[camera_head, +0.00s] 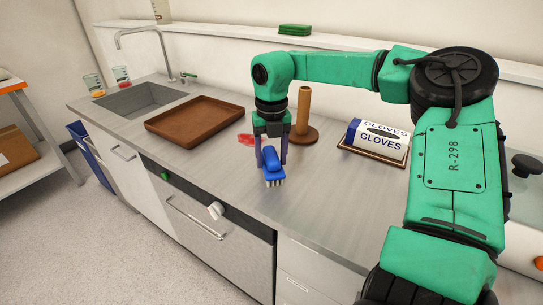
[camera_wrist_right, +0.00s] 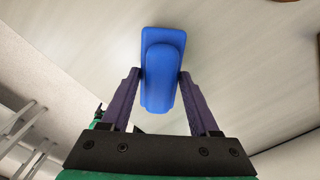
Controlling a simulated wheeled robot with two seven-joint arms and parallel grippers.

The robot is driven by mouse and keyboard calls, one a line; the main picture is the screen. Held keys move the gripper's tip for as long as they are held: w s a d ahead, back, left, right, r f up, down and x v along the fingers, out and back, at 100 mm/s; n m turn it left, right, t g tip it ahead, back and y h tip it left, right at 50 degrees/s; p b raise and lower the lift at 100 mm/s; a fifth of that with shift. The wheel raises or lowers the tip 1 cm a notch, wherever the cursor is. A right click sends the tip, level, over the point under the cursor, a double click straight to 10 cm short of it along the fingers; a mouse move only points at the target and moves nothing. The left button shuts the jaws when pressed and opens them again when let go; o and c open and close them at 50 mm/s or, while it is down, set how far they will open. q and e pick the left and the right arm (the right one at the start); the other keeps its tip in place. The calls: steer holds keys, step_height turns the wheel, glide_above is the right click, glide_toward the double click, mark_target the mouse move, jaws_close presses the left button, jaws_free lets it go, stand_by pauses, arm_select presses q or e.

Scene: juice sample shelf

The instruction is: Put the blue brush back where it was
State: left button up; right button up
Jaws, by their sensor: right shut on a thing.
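The blue brush (camera_head: 272,165) has pale bristles that face down in the head view. My right gripper (camera_head: 270,160) is shut on it over the counter, near the front edge. In the right wrist view the blue brush (camera_wrist_right: 162,75) sits between the two purple fingers of my right gripper (camera_wrist_right: 161,88). I cannot tell whether the bristles touch the counter. My left gripper is not in view.
A brown tray (camera_head: 197,117) lies left, beside the sink (camera_head: 140,100). A brown upright post on a round base (camera_head: 303,130) stands just behind my gripper. A red item (camera_head: 245,139) lies left of it. A gloves box (camera_head: 378,139) sits right on a brown tray.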

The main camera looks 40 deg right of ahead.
mark_target(271, 153)
steer(key=o, duration=1.2)
steer(key=shift+o, duration=0.6)
step_height(271, 153, up, 12)
steer(key=shift+p, duration=0.35)
steer(key=shift+r, duration=0.1)
